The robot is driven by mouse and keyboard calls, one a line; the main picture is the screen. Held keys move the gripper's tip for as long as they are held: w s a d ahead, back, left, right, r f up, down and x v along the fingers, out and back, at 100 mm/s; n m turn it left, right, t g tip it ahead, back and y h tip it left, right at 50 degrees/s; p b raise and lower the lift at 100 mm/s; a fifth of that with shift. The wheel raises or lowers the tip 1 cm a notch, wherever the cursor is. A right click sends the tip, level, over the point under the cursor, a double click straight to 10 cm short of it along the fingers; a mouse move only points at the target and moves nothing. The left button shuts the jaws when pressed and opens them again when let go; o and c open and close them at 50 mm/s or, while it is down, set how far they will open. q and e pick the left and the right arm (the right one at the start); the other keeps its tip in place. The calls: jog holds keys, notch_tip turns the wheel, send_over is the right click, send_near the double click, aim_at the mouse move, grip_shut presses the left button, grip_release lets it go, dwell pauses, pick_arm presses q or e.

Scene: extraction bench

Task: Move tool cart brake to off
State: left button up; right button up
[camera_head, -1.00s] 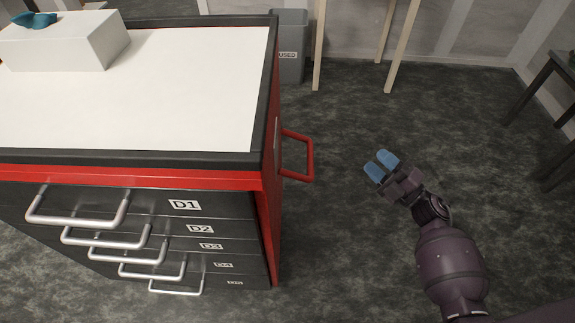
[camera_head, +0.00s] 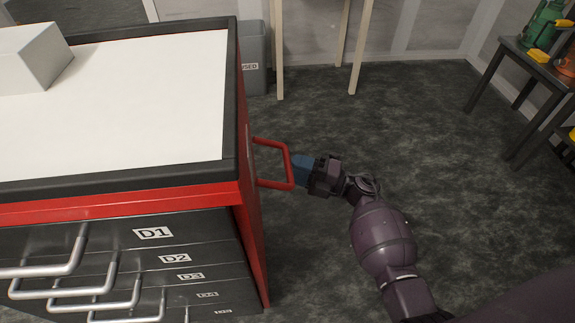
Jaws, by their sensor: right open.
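The tool cart (camera_head: 240,200) stands at the left, red and black with a white top and several drawers with silver handles. A red side handle (camera_head: 289,166) sticks out from its right side. My right gripper (camera_head: 298,170) is open, its blue fingertips right beside the outer bar of that handle. I cannot tell whether they touch it or reach around it. No brake that I can make out shows on the cart; its lower part and wheels are out of view. My left gripper is not in view.
A white box (camera_head: 30,60) sits on the cart top (camera_head: 150,110). A grey bin (camera_head: 253,60) marked USED stands behind the cart. A dark table (camera_head: 535,70) with green and orange items is at the right. The floor between is clear.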

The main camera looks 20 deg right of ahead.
jog(key=shift+x, duration=1.35)
grip_shut()
